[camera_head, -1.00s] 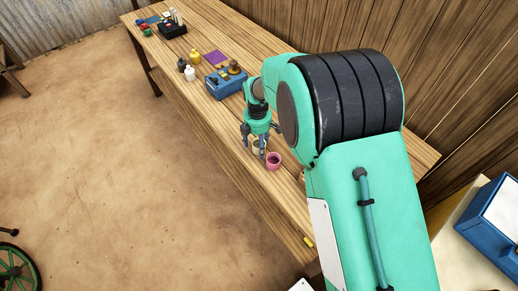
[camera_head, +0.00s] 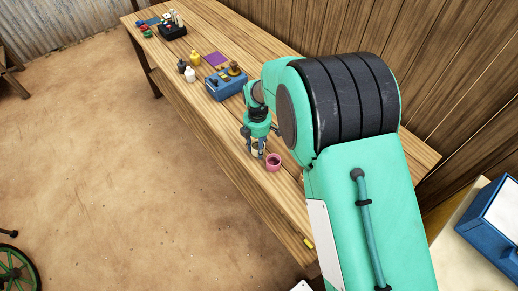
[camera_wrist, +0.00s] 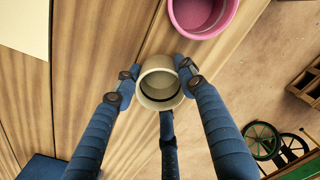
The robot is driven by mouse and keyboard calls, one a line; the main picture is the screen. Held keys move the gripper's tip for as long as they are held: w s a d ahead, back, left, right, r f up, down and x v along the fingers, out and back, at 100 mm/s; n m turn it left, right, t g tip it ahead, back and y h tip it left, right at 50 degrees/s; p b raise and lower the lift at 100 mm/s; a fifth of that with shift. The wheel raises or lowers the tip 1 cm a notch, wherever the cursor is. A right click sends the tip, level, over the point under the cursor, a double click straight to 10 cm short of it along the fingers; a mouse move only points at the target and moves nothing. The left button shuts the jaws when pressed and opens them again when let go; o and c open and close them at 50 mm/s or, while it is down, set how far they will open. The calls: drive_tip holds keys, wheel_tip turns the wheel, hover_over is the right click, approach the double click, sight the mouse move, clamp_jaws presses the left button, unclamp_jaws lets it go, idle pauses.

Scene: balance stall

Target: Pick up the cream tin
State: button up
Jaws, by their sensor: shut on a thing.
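The cream tin (camera_wrist: 159,84) is a small round open tin in the middle of the wrist view. My gripper (camera_wrist: 159,82) is shut on it, with finger pads pressed on both sides and a third finger below it in the picture. In the head view the tin (camera_head: 258,151) shows between the fingertips of my gripper (camera_head: 257,147), at the front edge of the wooden table. I cannot tell whether the tin still touches the table.
A pink tin (camera_wrist: 201,14) stands close beside the cream tin; in the head view it is to the right (camera_head: 274,161).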

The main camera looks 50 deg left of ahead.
wheel_tip(320, 180, up, 10)
drive_tip(key=p, duration=0.2)
idle(0.7)
